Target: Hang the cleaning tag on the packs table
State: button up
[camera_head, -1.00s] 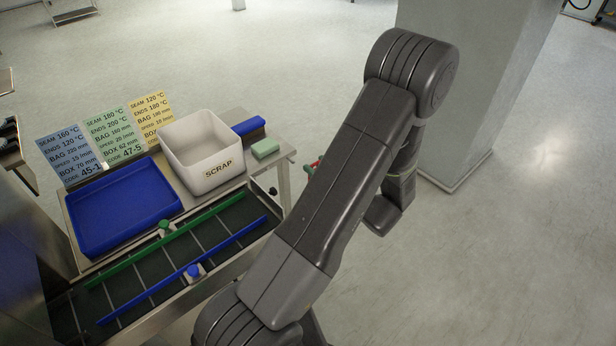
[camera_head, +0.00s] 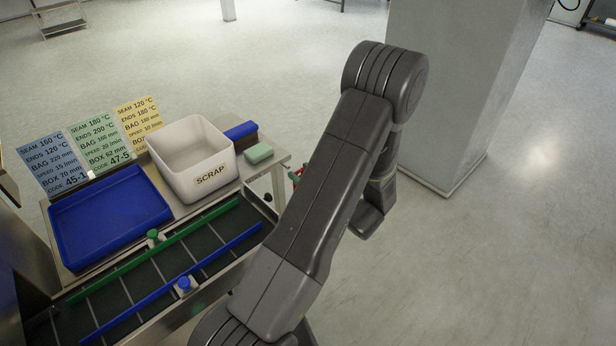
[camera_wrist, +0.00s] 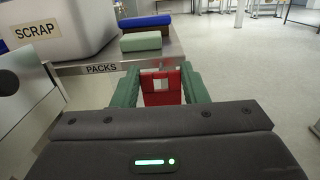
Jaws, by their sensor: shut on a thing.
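My gripper (camera_wrist: 160,88) shows in the wrist view with green fingers shut on a red tag with a white patch, the cleaning tag (camera_wrist: 173,94). The packs table (camera_wrist: 72,70) has a metal edge labelled PACKS, just beyond and to the left of the fingers. I cannot tell whether the tag touches that edge. In the head view the packs table (camera_head: 283,160) is left of my arm. A bit of red and green shows beside its right end, and my arm hides most of the gripper.
A conveyor (camera_head: 150,275) with green and blue rails runs in front. A pillar (camera_head: 440,90) stands at right; open floor surrounds it.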

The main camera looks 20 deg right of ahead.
jog(key=shift+f+b+x, duration=0.15)
jog(key=shift+f+x, duration=0.1)
jog(key=shift+x, duration=0.8)
jog(key=shift+f+b+x, duration=0.1)
jog(key=shift+f+x, duration=0.15)
jog(key=shift+x, duration=0.75)
jog(key=shift+f+b+x, duration=0.15)
jog(key=shift+f+x, duration=0.1)
jog(key=shift+x, duration=0.8)
jog(key=o, duration=1)
jog(key=b+v, duration=0.1)
jog(key=v, duration=1.2)
jog(key=shift+s+d+b, duration=0.15)
jog(key=shift+s+b, duration=0.15)
jog(key=shift+s, duration=0.05)
jog(key=shift+w, duration=0.1)
